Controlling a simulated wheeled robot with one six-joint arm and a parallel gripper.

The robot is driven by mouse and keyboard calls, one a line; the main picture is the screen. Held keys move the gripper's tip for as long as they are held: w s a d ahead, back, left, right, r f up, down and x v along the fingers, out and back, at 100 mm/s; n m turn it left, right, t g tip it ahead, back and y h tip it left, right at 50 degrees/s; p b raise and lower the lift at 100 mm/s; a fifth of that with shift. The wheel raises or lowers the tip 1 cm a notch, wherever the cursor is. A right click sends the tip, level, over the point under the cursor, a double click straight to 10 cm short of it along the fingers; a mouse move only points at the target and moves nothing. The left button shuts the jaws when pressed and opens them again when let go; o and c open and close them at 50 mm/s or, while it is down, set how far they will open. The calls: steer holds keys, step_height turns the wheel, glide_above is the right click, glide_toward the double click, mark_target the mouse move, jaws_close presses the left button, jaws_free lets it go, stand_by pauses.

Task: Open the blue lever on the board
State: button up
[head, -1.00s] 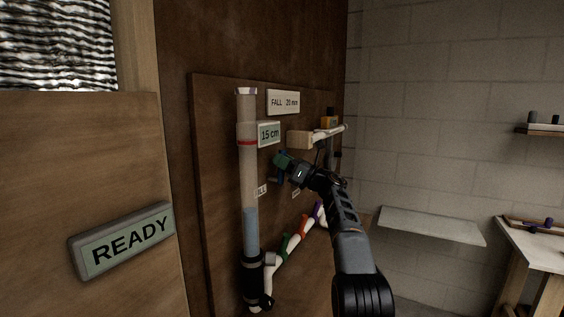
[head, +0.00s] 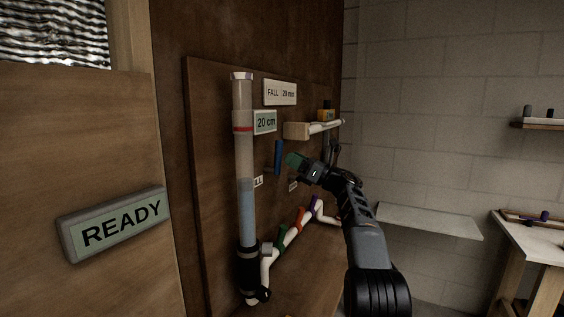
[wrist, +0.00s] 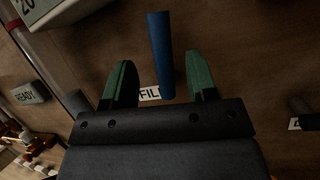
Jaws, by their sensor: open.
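The blue lever (head: 278,157) stands upright on the brown board (head: 215,200), right of the clear tube. In the wrist view the blue lever (wrist: 161,50) runs vertically in the gap between my green fingertips, its lower end by the FILL label (wrist: 149,94). My gripper (head: 297,161) is open and empty, just right of the lever in the head view with a small gap between them. In the wrist view my gripper (wrist: 160,78) has its jaws spread wide; I see no contact with the lever.
The clear tube (head: 243,155) holds blue-grey water below a red ring (head: 242,129). Signs read 20 cm (head: 265,122), FALL 20 mm (head: 280,92) and READY (head: 115,223). A white pipe with green, orange and purple levers (head: 298,232) runs low. A wooden block (head: 297,131) juts out above.

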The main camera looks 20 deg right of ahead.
steer(key=b+v, duration=0.2)
steer(key=v, duration=0.6)
stand_by(0.4)
